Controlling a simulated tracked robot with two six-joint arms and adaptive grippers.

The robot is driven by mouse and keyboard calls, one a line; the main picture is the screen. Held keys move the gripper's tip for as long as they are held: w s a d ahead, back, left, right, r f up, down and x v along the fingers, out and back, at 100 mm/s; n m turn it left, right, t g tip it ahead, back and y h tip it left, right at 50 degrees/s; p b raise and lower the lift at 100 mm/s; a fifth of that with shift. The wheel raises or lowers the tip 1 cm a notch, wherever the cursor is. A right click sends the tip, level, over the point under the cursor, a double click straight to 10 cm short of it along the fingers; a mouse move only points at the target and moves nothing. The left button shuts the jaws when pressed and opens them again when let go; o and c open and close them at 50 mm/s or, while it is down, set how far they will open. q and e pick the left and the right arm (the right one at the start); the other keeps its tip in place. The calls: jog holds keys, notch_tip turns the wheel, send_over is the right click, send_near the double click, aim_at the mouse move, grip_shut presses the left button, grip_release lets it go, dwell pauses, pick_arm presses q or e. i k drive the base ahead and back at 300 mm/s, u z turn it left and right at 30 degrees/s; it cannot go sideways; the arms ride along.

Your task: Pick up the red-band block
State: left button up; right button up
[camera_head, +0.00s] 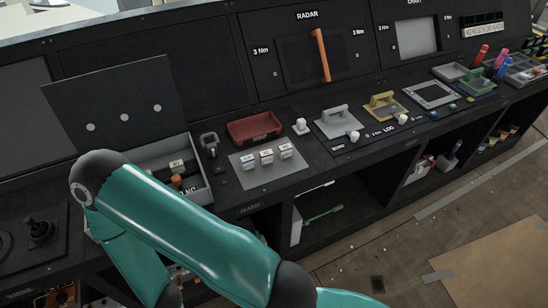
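Three small white blocks stand in a row on a light grey plate (257,174) on the console: a left block (249,161), a middle block (267,157) and a right block (286,151). Each has a small coloured marking. The markings are too small for me to tell which block has the red band. Another small white block (177,166) sits in an open grey box at the left, partly behind my teal arm. Neither of my grippers is in view; the arm crosses the lower left and leaves at the bottom edge.
A red tray (254,128) lies behind the plate. A grey handled piece (337,121) and a yellow one (384,106) are to the right. The box's raised lid (122,105) stands at the left. An orange bar (322,55) is on the radar panel. Open shelves lie below the console.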

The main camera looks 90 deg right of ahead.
aim_at(266, 156)
jog(key=z, duration=0.1)
jog(key=k, duration=1.3)
jog(key=z, duration=1)
jog(key=i, duration=1)
jog(key=u, duration=0.05)
